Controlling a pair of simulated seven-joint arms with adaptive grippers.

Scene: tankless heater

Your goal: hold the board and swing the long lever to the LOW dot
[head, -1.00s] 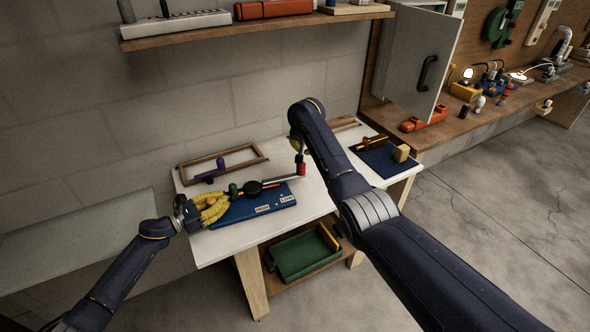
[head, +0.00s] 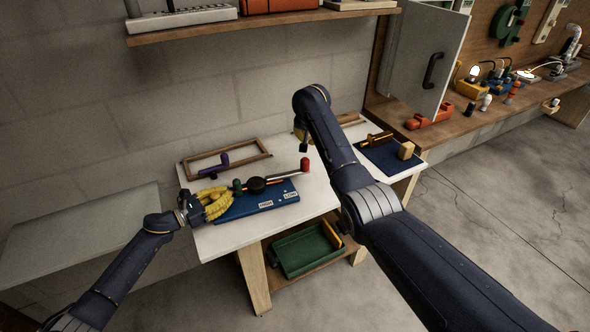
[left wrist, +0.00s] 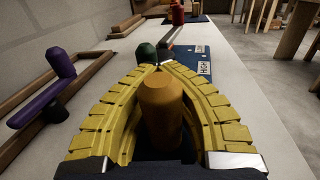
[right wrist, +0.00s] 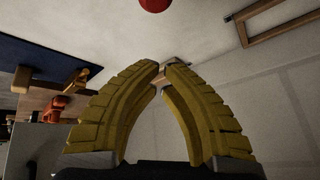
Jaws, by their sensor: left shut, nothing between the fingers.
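The blue board (head: 235,209) lies on the white table, with HIGH and LOW labels on its front edge. A long lever (head: 284,179) runs from a black hub (head: 257,185) to a red knob (head: 304,164), pointing right past the board. My left gripper (head: 220,195) is at the board's left end. In the left wrist view, its yellow fingers (left wrist: 157,66) meet around an orange post (left wrist: 162,105), beside a green knob (left wrist: 146,52). My right gripper (head: 303,146) is above and apart from the red knob, mostly hidden by its arm. Its fingertips (right wrist: 162,67) are close together with nothing clearly held.
A wooden frame (head: 262,151) with a purple handle (head: 222,161) lies behind the board. A blue mat (head: 378,157) with a tan block (head: 406,150) is at the right. A green tray (head: 300,266) sits on the lower shelf. A wall shelf (head: 215,25) hangs above.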

